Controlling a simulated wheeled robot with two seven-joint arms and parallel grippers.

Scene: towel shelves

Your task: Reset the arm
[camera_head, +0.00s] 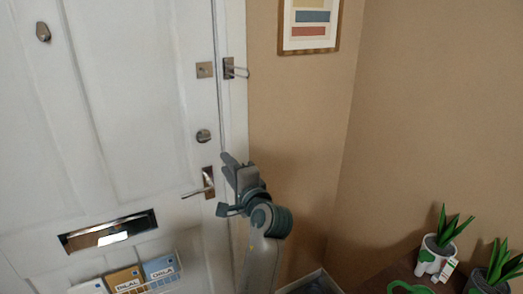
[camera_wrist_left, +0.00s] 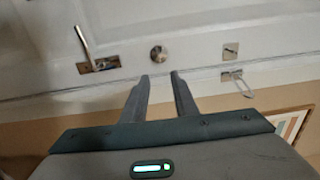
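My left gripper (camera_head: 222,183) is raised in front of the white door's right edge in the head view, close to the lever handle (camera_head: 207,184). Its two fingers are spread apart with nothing between them. In the left wrist view the gripper (camera_wrist_left: 160,76) also shows a clear gap between its fingers, which point toward the door. The lever handle (camera_wrist_left: 90,55) there lies left of the fingers, and a round knob (camera_wrist_left: 158,53) is just beyond the fingertips. Contact with the door cannot be told. My right gripper is not in view.
The white door (camera_head: 130,130) has a mail slot (camera_head: 108,232) with a leaflet holder (camera_head: 165,284) below. A latch (camera_head: 235,69) sits on the frame. A framed picture (camera_head: 309,25) hangs on the beige wall. Potted plants (camera_head: 437,252) stand at lower right.

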